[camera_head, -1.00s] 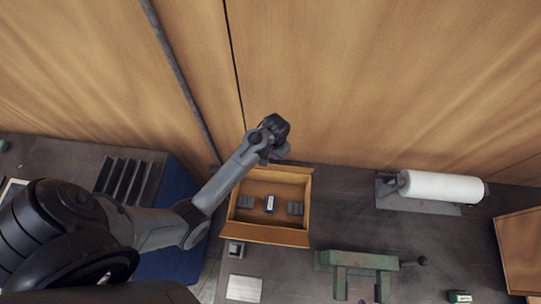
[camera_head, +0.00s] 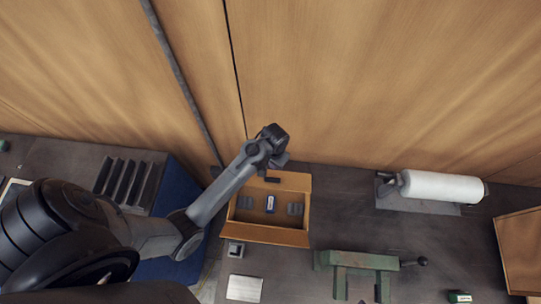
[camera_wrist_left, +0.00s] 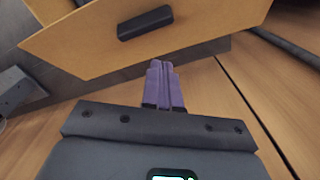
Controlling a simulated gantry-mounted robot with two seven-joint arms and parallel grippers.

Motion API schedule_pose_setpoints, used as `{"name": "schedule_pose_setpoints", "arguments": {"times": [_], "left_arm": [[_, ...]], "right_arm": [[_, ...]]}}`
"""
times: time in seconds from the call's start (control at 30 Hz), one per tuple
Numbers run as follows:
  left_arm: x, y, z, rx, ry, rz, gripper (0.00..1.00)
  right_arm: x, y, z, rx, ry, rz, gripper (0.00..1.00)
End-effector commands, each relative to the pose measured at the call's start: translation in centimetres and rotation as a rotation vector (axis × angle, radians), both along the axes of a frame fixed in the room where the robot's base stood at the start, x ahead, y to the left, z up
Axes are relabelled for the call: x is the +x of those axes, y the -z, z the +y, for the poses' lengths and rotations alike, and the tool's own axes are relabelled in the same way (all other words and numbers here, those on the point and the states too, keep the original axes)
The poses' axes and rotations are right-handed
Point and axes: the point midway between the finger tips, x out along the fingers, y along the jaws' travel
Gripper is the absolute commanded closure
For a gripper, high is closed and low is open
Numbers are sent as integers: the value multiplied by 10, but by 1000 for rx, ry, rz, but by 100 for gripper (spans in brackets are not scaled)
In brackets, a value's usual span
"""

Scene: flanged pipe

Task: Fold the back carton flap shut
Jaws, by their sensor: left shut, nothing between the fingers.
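The open carton (camera_head: 262,236) stands on the bench with several small items inside, including a blue-and-white one (camera_head: 270,204). Its back flap (camera_head: 292,181) is at the far side and carries a dark bar. In the left wrist view the tan flap (camera_wrist_left: 85,45) with its black bar (camera_wrist_left: 145,22) fills the top. My left gripper (camera_head: 281,160) is behind the carton, close to the back flap. Its purple fingers (camera_wrist_left: 161,66) are shut together and empty, with their tips near the flap's edge; I cannot tell whether they touch. My right gripper is not in view.
A wooden wall (camera_head: 380,80) rises close behind the carton. A white roll on a holder (camera_head: 440,187) stands to the right, and a green vise (camera_head: 360,262) is at the front right. A small grey box (camera_head: 235,249) sits by the carton's front left corner.

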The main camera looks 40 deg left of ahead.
Motion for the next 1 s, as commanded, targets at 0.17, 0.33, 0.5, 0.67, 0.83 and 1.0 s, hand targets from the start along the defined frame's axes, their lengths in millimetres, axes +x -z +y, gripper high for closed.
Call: {"name": "schedule_pose_setpoints", "arguments": {"times": [0.17,0.33,0.5,0.67,0.83,1.0], "left_arm": [[0,0,0,0,0,0,100],[0,-1,0,0,0,0,100],[1,-10,0,0,0,-1,100],[1,-22,0,0,0,-2,100],[1,-36,0,0,0,-2,100],[1,-49,0,0,-1,-2,100]], "right_arm": [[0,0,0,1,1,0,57],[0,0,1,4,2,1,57],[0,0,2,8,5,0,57],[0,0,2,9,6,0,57],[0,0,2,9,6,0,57],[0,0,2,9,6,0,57]]}}
